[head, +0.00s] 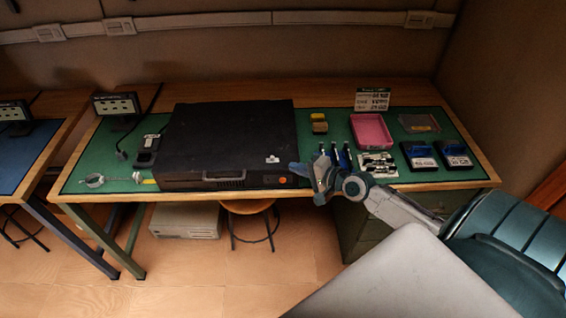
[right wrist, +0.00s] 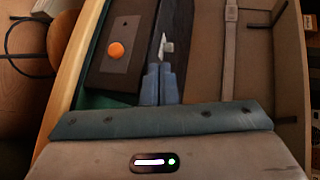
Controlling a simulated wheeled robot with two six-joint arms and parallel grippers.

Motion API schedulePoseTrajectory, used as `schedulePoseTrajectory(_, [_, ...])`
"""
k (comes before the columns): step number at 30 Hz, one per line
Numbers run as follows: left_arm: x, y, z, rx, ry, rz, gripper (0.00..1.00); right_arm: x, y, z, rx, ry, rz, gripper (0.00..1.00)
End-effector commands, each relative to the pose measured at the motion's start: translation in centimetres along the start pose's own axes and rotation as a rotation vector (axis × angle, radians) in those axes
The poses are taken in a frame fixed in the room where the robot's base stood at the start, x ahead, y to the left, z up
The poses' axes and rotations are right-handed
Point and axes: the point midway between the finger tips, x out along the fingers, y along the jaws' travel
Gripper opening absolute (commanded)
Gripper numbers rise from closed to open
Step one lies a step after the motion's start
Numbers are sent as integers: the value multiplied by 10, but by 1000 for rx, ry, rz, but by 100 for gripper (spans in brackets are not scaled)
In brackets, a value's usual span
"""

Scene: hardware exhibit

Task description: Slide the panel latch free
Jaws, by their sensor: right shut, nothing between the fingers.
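The black computer case (head: 225,125) lies flat on the green-topped bench in the head view. A small pale latch (head: 272,160) sits on its top panel near the front right corner. In the right wrist view the latch (right wrist: 166,45) shows just beyond my fingertips, with a pale pointed mark beside it. My right gripper (head: 294,167) is at the case's right front edge, its fingers pointing left toward the latch. In the right wrist view its two blue fingers (right wrist: 160,68) are together and empty. I cannot tell whether they touch the latch. My left gripper is out of view.
An orange button (right wrist: 116,51) is on the case's front. Right of the case are a pink tray (head: 371,131), blue-and-black boxes (head: 419,155) and blue-handled tools. A black handset (head: 148,149) and a coiled strap (head: 95,181) lie on the left. A stool (head: 248,207) stands below.

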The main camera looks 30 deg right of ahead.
Motion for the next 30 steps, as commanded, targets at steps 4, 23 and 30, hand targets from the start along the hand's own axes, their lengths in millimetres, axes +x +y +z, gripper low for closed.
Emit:
schedulePoseTrajectory(4, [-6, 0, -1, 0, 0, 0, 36, 24, -7, 0, 4, 1, -4, 0])
schedulePoseTrajectory(23, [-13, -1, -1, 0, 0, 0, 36, 53, -12, 0, -1, -1, 1, 0])
schedulePoseTrajectory(30, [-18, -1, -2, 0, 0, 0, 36, 60, -16, 7, 3, -1, -1, 0])
